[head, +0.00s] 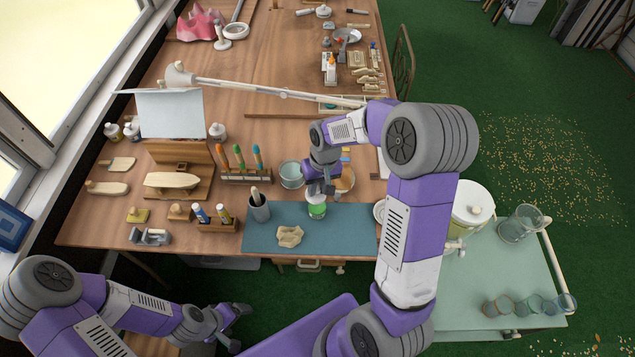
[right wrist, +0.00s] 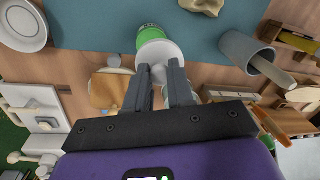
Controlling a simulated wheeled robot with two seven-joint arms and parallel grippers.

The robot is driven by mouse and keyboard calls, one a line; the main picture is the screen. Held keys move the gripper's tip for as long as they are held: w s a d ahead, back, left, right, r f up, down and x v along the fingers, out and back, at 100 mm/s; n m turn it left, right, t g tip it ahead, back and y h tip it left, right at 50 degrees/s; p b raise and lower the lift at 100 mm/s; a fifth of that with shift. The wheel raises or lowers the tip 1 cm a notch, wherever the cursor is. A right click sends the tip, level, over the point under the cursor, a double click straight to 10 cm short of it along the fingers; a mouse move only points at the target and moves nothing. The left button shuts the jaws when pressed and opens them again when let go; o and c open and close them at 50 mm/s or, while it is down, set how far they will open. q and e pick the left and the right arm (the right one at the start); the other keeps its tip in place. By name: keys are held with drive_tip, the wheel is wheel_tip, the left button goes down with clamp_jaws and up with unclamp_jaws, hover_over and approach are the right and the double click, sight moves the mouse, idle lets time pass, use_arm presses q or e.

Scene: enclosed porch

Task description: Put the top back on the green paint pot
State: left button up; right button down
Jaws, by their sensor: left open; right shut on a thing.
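The green paint pot (head: 317,210) stands on the blue-green mat, at its back edge. It also shows at the top of the right wrist view (right wrist: 149,33). My right gripper (head: 320,190) is just above the pot, pointing down. In the right wrist view its two fingers (right wrist: 160,78) are closed on the pale round top (right wrist: 161,53). The top overlaps the pot's mouth in this view. I cannot tell whether it touches or sits on the rim. My left gripper (head: 237,327) is open and empty, low in front of the bench, away from the pot.
A teal-rimmed bowl (head: 291,175) stands behind the pot. A white dish (head: 380,211) is to the right. The mat right of the pot is clear.

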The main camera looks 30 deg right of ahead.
drive_tip(key=shift+d+f+b, duration=0.1)
drive_tip(key=shift+f+b, duration=2.35)
drive_tip(key=shift+f, duration=0.7)
drive_tip(key=shift+d, duration=0.1)
drive_tip(key=shift+s+f, duration=0.1)
drive_tip(key=shift+f, duration=0.1)
drive_tip(key=c, duration=0.9)
unclamp_jaws()
drive_tip(key=shift+o, duration=0.5)
drive_tip(key=o, duration=0.4)
drive_tip(key=shift+r, duration=0.15)
